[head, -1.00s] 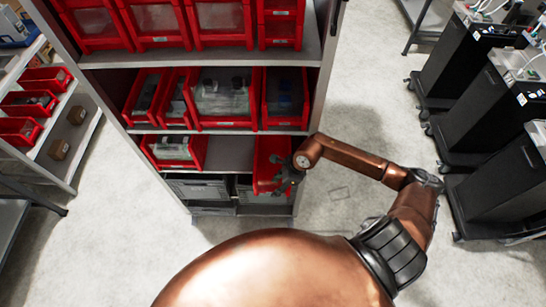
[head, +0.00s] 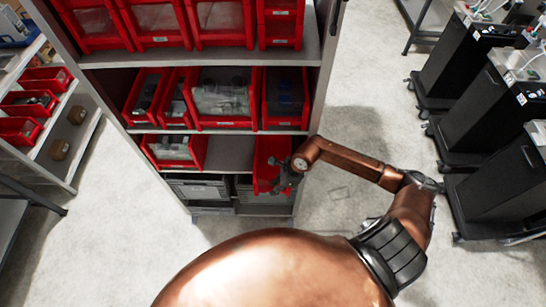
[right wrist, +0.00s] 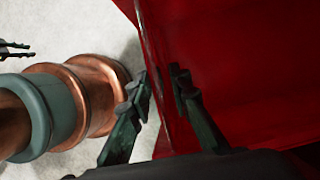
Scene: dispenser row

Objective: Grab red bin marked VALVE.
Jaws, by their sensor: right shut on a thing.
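A red bin (head: 268,158) stands at the right end of the lower shelf of the rack, its front edge near the shelf's front. My right gripper (head: 284,181) is at the bin's front right corner. In the right wrist view my right gripper (right wrist: 163,92) is shut on a wall of the red bin (right wrist: 245,60), with one finger on each side of it. I cannot read any label, so I cannot tell whether this bin is marked VALVE. My left gripper does not show in the head view.
Another red bin (head: 174,152) stands left on the same shelf, with bare shelf (head: 230,155) between. Several red bins fill the shelves above. Grey crates (head: 198,189) stand below. Black wheeled carts (head: 490,115) are on the right; floor between is clear.

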